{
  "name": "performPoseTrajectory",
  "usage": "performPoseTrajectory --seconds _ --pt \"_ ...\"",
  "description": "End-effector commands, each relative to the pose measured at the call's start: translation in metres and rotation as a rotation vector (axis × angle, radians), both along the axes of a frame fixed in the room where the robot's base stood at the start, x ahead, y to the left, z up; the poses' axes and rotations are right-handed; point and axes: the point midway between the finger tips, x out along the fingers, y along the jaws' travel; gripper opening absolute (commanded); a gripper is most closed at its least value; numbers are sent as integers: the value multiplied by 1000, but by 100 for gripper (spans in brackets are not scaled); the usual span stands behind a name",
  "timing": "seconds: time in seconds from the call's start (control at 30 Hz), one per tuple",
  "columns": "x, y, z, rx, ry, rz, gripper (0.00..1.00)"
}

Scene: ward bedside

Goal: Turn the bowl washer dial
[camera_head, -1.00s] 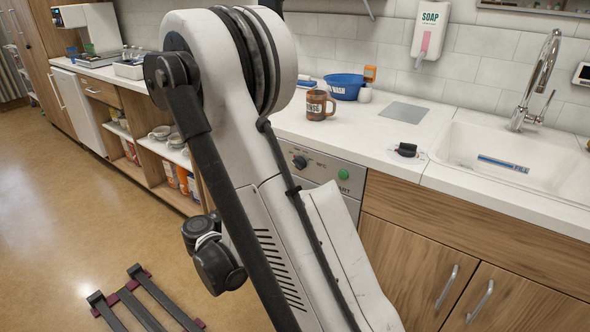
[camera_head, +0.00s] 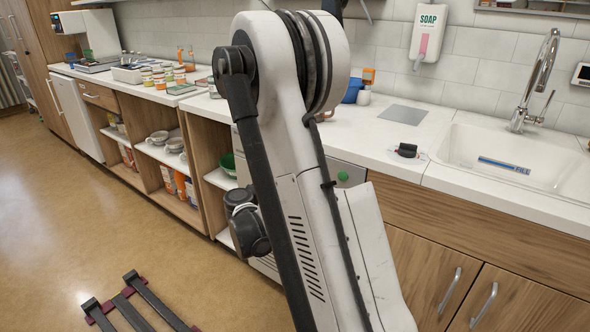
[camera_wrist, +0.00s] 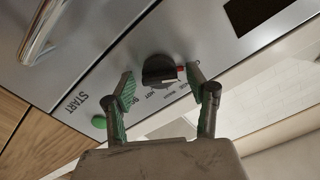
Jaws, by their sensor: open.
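The black washer dial (camera_wrist: 158,68) is on the grey front panel in the wrist view, with a red mark on its right side and printed words around it. My gripper (camera_wrist: 160,80) is open, with one green-padded finger on each side of the dial. The fingertips look close to it; I cannot tell whether they touch. The green START button (camera_wrist: 99,122) is left of the dial. In the head view, my arm hides the dial and my gripper; the green button (camera_head: 342,176) shows just right of the arm.
A metal handle (camera_wrist: 45,30) crosses the panel's upper left in the wrist view. In the head view, a black knob (camera_head: 407,150) sits on the counter beside the sink (camera_head: 515,160). Several jars (camera_head: 160,78) stand on the counter at left. Wooden cupboards are below the sink.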

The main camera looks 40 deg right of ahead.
Motion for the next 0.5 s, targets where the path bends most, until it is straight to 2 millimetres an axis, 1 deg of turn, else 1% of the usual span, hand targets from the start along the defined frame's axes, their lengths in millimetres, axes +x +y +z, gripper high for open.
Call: performPoseTrajectory --seconds 0.2,0.27,0.5 --pt "0 0 0 0 0 0 52" --pt "0 0 0 0 0 0 46" --pt "0 0 0 0 0 0 14"
